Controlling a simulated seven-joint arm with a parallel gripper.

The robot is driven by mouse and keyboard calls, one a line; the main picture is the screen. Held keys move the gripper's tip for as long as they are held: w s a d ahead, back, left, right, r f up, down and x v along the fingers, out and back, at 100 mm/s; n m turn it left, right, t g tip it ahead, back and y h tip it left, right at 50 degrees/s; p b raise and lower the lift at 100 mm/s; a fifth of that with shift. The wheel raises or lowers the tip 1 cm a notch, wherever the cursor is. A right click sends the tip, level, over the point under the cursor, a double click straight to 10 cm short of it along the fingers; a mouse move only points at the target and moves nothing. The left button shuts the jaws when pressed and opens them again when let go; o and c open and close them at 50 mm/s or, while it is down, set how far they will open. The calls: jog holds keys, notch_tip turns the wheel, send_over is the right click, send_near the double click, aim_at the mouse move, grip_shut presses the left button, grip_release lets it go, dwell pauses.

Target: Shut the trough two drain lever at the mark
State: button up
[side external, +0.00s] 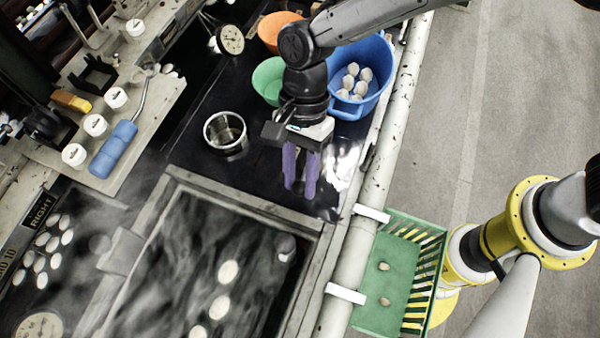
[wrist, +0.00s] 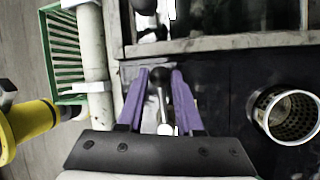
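In the wrist view a lever with a dark round knob (wrist: 160,76) and a pale metal shaft lies in the gap between my purple fingers. I take it for the drain lever; no trough number is readable on it. My gripper (wrist: 160,88) has its fingers apart, one on each side of the knob; I cannot tell whether they touch it. In the side view my gripper (side external: 300,188) points down over the dark counter beside the trough (side external: 270,205) corner, and the lever is not clear there. I cannot make out the mark.
A metal cup (side external: 226,133) stands left of my gripper. A blue basin (side external: 376,95) with cocoons, a green bowl (side external: 268,78) and an orange bowl (side external: 278,28) stand behind. A pale pipe (side external: 375,170) and a green crate (side external: 375,295) lie to the right.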

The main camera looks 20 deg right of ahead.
grip_shut()
dwell(0.9)
jog(key=shift+d, duration=0.1)
jog(key=d+n+h, duration=0.1)
jog(key=n, duration=0.1)
jog(key=s+n, duration=0.1)
jog(key=n, duration=0.1)
jog(key=shift+s+d+g+h, duration=0.15)
jog(key=shift+d+g+h, duration=0.15)
jog(key=shift+d+h, duration=0.1)
jog(key=shift+s+d+r+n+h, duration=0.1)
jog(key=shift+d+n+h, duration=0.45)
jog(key=shift+n, duration=0.7)
jog(key=shift+s+d+n+h, duration=0.1)
jog(key=shift+d+n+h, duration=0.45)
jog(key=shift+n, duration=0.7)
jog(key=shift+d, duration=0.15)
jog(key=o, duration=0.8)
grip_release()
jog(key=shift+o, duration=0.2)
